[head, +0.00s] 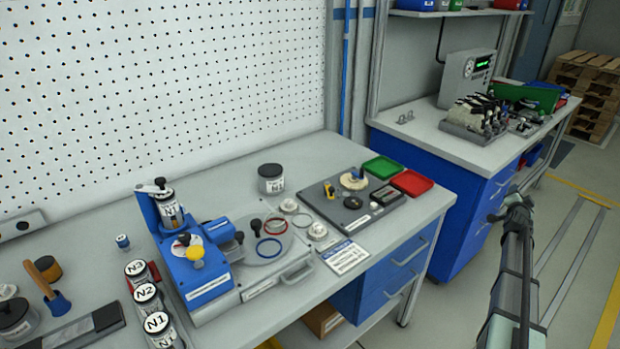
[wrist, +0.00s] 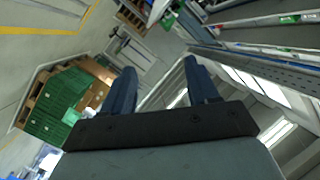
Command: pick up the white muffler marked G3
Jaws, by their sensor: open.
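I cannot make out a white muffler marked G3 in either view; no G3 mark is readable. On the far bench in the head view, a grey block (head: 473,122) carries several small pale and dark parts, too small to identify. My gripper (wrist: 160,66) shows in the wrist view with its two dark fingers spread apart and nothing between them. It is raised in the air, away from both benches. In the head view, my arm stands at the right, over the floor.
The near bench holds labelled jars N1 (head: 157,326), N2 (head: 149,297) and N3 (head: 136,271), a blue fixture (head: 205,262), a grey plate (head: 330,211), a green tray (head: 382,167) and a red tray (head: 412,183). A green bin (head: 530,95) stands on the far bench. Pallets (head: 590,80) stand beyond.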

